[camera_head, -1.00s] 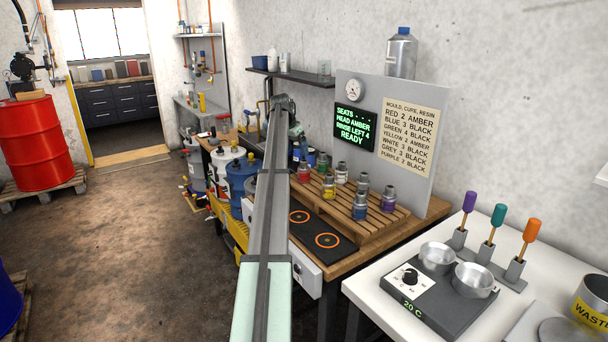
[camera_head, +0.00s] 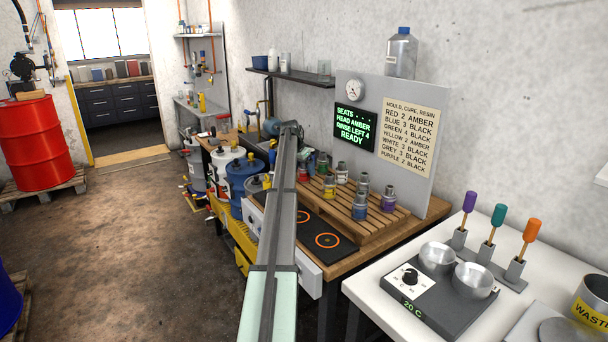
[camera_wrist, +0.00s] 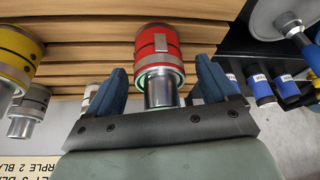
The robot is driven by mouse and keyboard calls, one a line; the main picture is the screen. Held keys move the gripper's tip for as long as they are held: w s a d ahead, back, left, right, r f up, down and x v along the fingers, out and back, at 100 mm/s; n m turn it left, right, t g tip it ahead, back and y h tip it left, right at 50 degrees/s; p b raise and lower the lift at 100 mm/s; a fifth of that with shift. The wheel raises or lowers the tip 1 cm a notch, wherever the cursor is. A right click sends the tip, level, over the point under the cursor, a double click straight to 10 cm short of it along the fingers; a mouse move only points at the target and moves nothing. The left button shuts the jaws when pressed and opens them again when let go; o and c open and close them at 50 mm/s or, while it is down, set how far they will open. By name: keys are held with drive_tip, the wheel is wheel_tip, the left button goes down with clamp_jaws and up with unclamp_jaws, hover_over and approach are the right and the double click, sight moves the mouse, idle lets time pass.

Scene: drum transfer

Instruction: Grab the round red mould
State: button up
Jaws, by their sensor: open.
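The round red mould (camera_wrist: 157,50) has a red body with a pale label and a silver metal neck. It stands on the slatted wooden rack (camera_wrist: 90,48) and also shows, partly covered by my arm, in the head view (camera_head: 303,172). My gripper (camera_wrist: 161,72) is open, with one blue finger on each side of the mould's neck and near end. Gaps show between both fingers and the mould, so nothing is held.
A yellow mould (camera_wrist: 14,62) and a grey one (camera_wrist: 28,112) stand to the left in the wrist view. Several more moulds share the rack (camera_head: 385,222) in the head view. A black plate with orange rings (camera_head: 327,240) lies in front.

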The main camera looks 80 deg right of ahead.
drive_tip(key=shift+s+d+f, duration=0.1)
drive_tip(key=shift+d+f, duration=0.05)
drive_tip(key=shift+f, duration=0.4)
drive_tip(key=c, duration=1.3)
drive_tip(key=shift+r, duration=0.1)
drive_tip(key=shift+c, duration=0.2)
